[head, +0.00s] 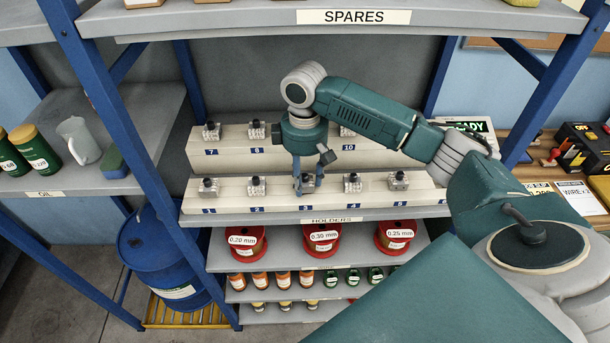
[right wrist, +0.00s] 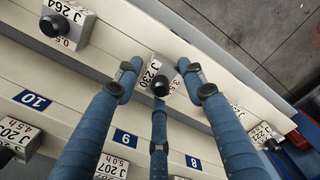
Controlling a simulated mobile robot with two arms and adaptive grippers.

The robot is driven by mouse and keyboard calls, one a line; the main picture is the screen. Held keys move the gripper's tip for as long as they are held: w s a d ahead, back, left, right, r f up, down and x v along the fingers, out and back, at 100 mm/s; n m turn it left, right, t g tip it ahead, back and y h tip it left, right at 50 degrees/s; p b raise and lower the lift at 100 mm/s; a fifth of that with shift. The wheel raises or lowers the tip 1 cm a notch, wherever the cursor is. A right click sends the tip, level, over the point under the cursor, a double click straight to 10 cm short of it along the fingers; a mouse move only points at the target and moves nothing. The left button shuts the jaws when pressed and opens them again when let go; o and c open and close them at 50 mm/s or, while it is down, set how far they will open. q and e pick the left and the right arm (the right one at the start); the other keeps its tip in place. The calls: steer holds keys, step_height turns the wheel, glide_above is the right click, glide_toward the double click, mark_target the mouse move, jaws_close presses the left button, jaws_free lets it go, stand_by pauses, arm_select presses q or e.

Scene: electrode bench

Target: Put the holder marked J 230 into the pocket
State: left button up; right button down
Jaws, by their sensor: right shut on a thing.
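The holder marked J 230 (right wrist: 149,76) is a small pale block with a black knob, seen in the right wrist view. My right gripper (right wrist: 157,75) is shut on it, with its blue fingers around the block. In the head view my right gripper (head: 307,186) points down at the front row of the holder rack (head: 328,202), over the place tagged 3. The gripper mostly hides the holder there. I cannot tell whether the holder is seated or slightly raised. I cannot make out the pocket in either view. My left gripper is not in view.
Similar holders stand close by in the front row, at tags 2 (head: 256,187) and 4 (head: 352,183). A back row stands behind. The spares shelf (head: 250,22) is overhead, and a blue post (head: 130,150) is at left. Red spools (head: 322,240) sit below.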

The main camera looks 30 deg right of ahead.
steer(key=shift+f, duration=0.2)
steer(key=c, duration=1)
jaws_free()
step_height(320, 180, up, 8)
steer(key=shift+f, duration=0.2)
steer(key=shift+s+f, duration=0.1)
